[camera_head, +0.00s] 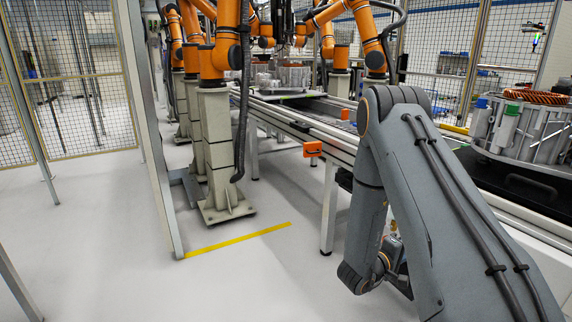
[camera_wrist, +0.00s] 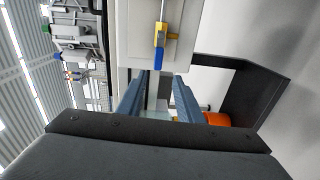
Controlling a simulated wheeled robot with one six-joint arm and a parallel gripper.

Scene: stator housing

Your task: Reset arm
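My grey arm folds downward in the head view, and its wrist end hangs low beside the conveyor; the fingers are hidden there. In the wrist view my gripper (camera_wrist: 157,92) has two blue-grey fingers standing apart, with nothing seen held between them. A stator housing (camera_head: 520,128), silver with a copper winding on top, stands on a dark tray at the right, apart from my gripper. Part of what looks like this housing (camera_wrist: 74,30) shows at the upper left of the wrist view.
The conveyor (camera_head: 310,127) runs close beside my arm, with an orange box (camera_head: 312,149) on its side. Orange robot arms (camera_head: 219,60) on pale pedestals stand at the back. A wire fence (camera_head: 75,100) is at left. The floor (camera_head: 110,220) at left is clear.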

